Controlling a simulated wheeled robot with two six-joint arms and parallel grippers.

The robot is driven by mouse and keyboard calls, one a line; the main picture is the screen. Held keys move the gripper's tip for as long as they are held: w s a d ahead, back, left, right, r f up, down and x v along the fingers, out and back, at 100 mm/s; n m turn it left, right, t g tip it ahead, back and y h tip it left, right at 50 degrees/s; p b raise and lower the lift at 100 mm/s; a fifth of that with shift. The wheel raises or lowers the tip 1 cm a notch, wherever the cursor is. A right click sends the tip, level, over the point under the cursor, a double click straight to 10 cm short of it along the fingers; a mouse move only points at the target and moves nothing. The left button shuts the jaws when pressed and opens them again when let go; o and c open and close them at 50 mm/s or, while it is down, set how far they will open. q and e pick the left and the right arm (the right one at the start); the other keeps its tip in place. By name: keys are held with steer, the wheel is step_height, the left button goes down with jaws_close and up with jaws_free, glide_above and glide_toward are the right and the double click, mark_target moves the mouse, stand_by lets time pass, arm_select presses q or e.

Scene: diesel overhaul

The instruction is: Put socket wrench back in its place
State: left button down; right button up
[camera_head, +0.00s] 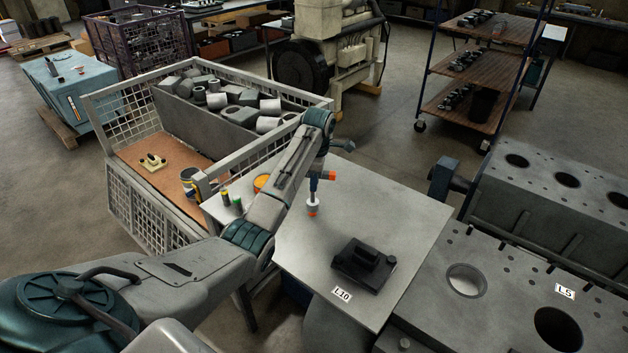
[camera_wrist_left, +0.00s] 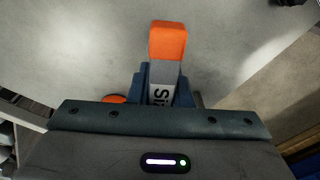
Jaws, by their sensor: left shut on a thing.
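In the left wrist view the held tool (camera_wrist_left: 168,42) shows a blocky orange end and a grey body with partly hidden lettering. I cannot tell whether its lower end touches the table. My right gripper is not in view.
A black block-like holder (camera_head: 364,264) lies on the table (camera_head: 410,208), near the L10 label (camera_head: 342,295). Small green-and-yellow items (camera_head: 231,201) and an orange round item (camera_head: 262,183) are at its left. Behind stands a mesh crate (camera_head: 148,205); engine blocks (camera_head: 470,250) stand at right.

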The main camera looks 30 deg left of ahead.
arm_select(q)
steer(key=shift+f, duration=1.15)
steer(key=c, duration=0.7)
jaws_free()
